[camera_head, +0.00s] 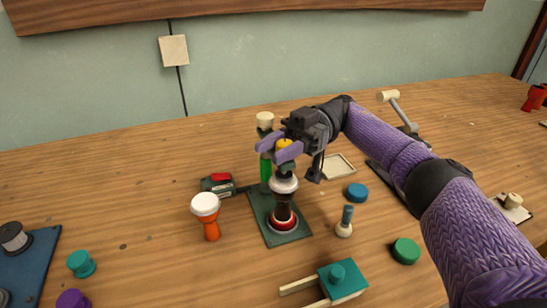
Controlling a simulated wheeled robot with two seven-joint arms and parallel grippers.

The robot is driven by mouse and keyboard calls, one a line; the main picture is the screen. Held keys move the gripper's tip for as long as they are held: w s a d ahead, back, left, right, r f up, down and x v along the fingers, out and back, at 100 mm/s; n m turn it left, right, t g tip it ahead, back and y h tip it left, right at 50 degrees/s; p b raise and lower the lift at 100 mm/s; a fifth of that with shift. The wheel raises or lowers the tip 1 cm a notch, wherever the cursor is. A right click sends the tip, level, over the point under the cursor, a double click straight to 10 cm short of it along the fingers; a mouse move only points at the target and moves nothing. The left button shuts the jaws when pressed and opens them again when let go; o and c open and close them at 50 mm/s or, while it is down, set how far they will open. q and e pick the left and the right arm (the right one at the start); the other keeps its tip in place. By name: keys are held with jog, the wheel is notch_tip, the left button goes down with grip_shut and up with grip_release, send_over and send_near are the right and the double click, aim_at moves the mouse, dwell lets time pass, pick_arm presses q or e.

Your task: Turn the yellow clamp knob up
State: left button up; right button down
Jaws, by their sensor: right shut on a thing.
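The yellow clamp knob (284,143) sits at the top of a clamp stand with a green post (265,173) and a dark green base plate (290,238). My right gripper (276,148) comes in from the right. Its two purple fingers are shut on the yellow knob, one on each side, and hide part of it. Below the knob, a dark goblet drum (284,207) with a white top and red-and-white foot stands upright on the plate. My left gripper is not in view.
An orange goblet drum with a white head (206,213) stands left of the plate. A red-and-green block (218,183) lies behind it. A small peg (345,222), blue disc (357,193), green disc (405,250) and teal block (342,281) lie to the right. The left-middle table is mostly clear.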

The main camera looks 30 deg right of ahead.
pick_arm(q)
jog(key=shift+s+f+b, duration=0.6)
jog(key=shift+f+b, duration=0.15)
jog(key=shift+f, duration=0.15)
pick_arm(e)
jog(key=shift+s+n+g+h, duration=0.1)
jog(key=shift+n+g+h, duration=0.2)
jog(key=shift+n+g, duration=0.6)
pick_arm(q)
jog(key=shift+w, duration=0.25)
pick_arm(e)
jog(key=shift+c, duration=1.7)
grip_release()
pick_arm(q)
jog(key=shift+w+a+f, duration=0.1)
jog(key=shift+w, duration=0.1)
pick_arm(e)
jog(key=shift+r, duration=0.1)
